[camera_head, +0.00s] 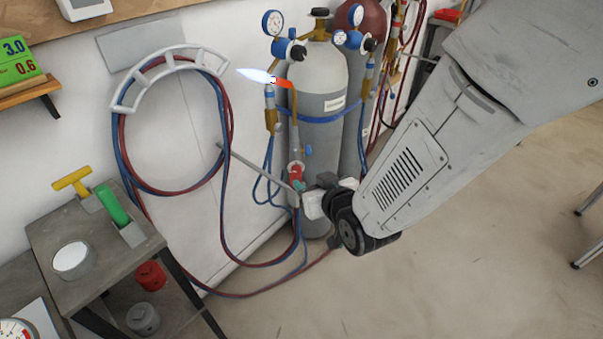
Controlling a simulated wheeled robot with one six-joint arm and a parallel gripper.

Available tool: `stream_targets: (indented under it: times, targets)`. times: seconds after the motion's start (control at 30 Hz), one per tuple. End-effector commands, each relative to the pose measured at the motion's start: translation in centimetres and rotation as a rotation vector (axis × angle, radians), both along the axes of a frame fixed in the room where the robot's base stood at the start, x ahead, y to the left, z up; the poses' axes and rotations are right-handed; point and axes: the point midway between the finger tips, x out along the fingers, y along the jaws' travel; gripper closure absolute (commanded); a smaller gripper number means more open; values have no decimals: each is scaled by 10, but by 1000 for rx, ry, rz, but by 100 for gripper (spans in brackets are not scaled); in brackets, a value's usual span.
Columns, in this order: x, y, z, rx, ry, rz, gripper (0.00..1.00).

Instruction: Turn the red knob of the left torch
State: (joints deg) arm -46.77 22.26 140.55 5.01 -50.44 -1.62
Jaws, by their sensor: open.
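The left torch (295,142) stands upright in front of the grey gas cylinder, with a brass neck bending left to an orange-red tip. A pale blue-white flame (255,75) points left from the tip. The red knob (295,173) is low on the torch body, with a small teal part just below it. My gripper (312,194) is open, just right of and slightly below the red knob. The fingertips are small and partly hidden, so I cannot tell whether they touch the knob.
A grey cylinder (320,75) with gauges and a blue strap stands behind the torch, a dark red one beside it. Red and blue hoses (228,150) hang from a white wall rack (165,62) and trail on the floor. A grey side table (120,262) is at lower left.

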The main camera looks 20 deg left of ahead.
Motion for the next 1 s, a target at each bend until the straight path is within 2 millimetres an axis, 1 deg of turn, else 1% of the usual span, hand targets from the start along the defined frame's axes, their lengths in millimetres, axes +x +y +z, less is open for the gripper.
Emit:
stream_targets:
  times: [0.2, 0.4, 0.53, 0.77, 0.8, 0.87, 0.9, 0.93, 0.97, 1.0]
  targets:
    - [24, 21, -14, -1, 2, -2, 54]
    - [42, 37, -24, -1, 1, -2, 54]
    - [47, 42, -26, -1, 1, -2, 54]
    - [48, 42, -26, -1, 2, -1, 54]
    - [48, 42, -26, -1, 2, -2, 56]
    - [48, 42, -26, -1, 2, -2, 73]
    - [48, 42, -26, -1, 2, -2, 84]
    - [48, 42, -26, -1, 2, -2, 92]
    - [48, 42, -26, -1, 2, -2, 98]
    - [48, 42, -26, -1, 2, -2, 98]
